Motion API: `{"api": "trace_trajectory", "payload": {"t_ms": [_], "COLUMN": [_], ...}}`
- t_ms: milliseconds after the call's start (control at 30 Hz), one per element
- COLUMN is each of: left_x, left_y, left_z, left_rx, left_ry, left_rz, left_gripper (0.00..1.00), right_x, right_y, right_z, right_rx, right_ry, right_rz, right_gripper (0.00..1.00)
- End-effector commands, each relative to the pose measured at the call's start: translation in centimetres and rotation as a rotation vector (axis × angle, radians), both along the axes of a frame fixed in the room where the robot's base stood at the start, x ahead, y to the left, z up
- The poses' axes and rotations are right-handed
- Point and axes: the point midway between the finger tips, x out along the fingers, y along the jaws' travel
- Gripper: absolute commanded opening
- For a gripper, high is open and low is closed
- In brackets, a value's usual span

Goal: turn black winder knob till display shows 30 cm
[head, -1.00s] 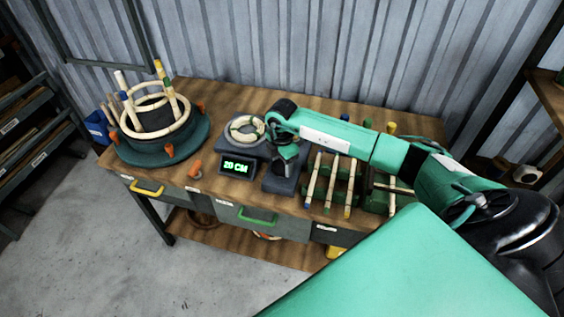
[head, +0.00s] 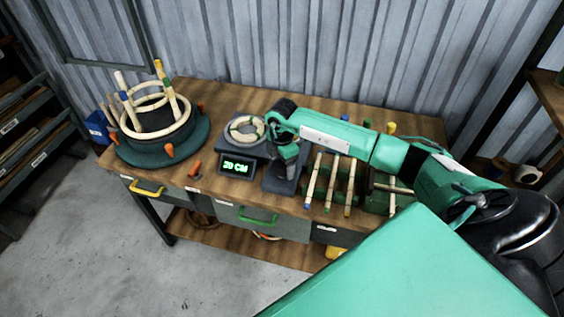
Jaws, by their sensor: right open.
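The winder is a dark unit on the bench, with a pale rattan coil (head: 246,128) on its left part. Its display (head: 238,166) is lit green and seems to read 30 CM, though the first digit is blurred. My right gripper (head: 283,178) is open and points down over the dark block (head: 271,186) to the right of the display. The black knob is hidden behind or under the gripper, so I cannot tell whether the fingers touch it. My left gripper is out of view.
A round bending form (head: 135,150) with rattan rings and orange clamps stands on the bench's left. Green racks with rattan sticks (head: 330,185) are close to the right of my gripper. An orange-handled item (head: 194,170) lies near the front edge. A corrugated wall is behind.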

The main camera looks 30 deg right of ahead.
Motion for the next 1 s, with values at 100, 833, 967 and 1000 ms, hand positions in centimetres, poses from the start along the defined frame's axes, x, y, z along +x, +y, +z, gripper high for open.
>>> {"api": "trace_trajectory", "payload": {"t_ms": [100,833,967,1000], "left_x": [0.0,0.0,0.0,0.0], "left_y": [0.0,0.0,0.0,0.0], "left_z": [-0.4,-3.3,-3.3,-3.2], "left_rx": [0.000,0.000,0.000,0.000], "left_ry": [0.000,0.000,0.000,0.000], "left_rz": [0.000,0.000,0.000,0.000], "left_gripper": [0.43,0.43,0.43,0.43], "right_x": [0.1,0.0,0.0,0.0], "right_y": [0.0,-0.1,-0.1,-0.1], "right_z": [0.9,13.5,13.8,13.8], "right_rx": [0.000,-0.001,-0.001,-0.001], "right_ry": [-0.003,-0.002,-0.001,-0.001], "right_rz": [0.000,-0.001,-0.001,-0.001], "right_gripper": [0.79,0.79,0.79,0.79]}}
